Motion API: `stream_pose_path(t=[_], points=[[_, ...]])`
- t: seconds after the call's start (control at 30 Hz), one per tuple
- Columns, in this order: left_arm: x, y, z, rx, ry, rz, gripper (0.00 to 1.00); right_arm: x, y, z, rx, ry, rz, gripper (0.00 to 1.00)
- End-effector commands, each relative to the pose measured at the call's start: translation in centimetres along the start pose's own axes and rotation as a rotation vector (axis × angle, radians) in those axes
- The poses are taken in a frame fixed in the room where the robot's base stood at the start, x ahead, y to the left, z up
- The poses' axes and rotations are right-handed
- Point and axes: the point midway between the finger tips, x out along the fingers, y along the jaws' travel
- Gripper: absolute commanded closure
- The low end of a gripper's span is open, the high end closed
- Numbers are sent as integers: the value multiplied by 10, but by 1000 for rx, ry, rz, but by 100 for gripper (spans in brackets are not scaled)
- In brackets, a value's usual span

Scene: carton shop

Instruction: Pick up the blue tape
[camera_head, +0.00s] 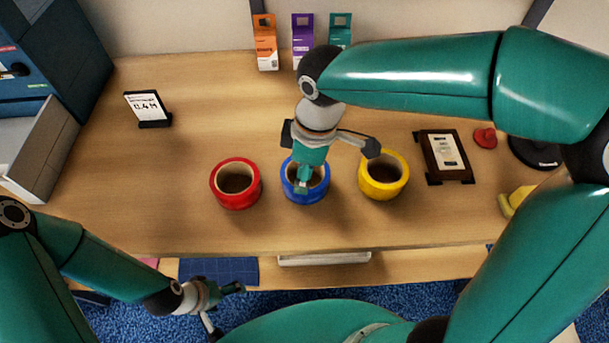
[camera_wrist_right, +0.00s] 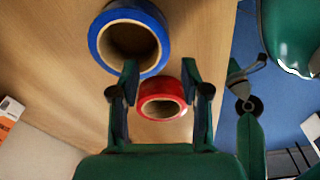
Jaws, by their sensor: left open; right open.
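The blue tape (camera_head: 305,187) is a roll standing on the wooden table between the red tape (camera_head: 236,184) and the yellow tape (camera_head: 383,177). My right gripper (camera_head: 325,155) is open above it and hides part of its rim and hole. In the right wrist view, the blue tape (camera_wrist_right: 128,40) is at the upper left, beside the open fingers (camera_wrist_right: 160,77). The red tape (camera_wrist_right: 162,100) shows between them, farther away. Nothing is held. My left gripper (camera_head: 224,308) is open and empty, low at the table's front edge.
A framed plaque (camera_head: 444,157), a red knob-like object (camera_head: 485,138) and a yellow object (camera_head: 515,200) are at the right. A small sign (camera_head: 148,108) stands at the left. Small cartons (camera_head: 265,42) line the back.

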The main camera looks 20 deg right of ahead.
Motion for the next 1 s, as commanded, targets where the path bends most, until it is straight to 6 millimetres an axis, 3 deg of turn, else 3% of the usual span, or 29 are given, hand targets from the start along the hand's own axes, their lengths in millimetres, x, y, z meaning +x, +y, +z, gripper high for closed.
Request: stream_pose_path(t=[0.33, 0.6, 0.9, 1.0], points=[[-1, 0, 0, 0, 1, 0, 15, 27, -1, 1, 0, -2, -2, 53], [-2, 1, 0, 0, 1, 0, 15, 64, -3, 4, 2, -2, -2, 53], [-2, 1, 0, 0, 1, 0, 15, 69, -3, 3, 2, 1, 1, 53], [-2, 1, 0, 0, 1, 0, 15, 69, -3, 3, 2, 1, 1, 68]])
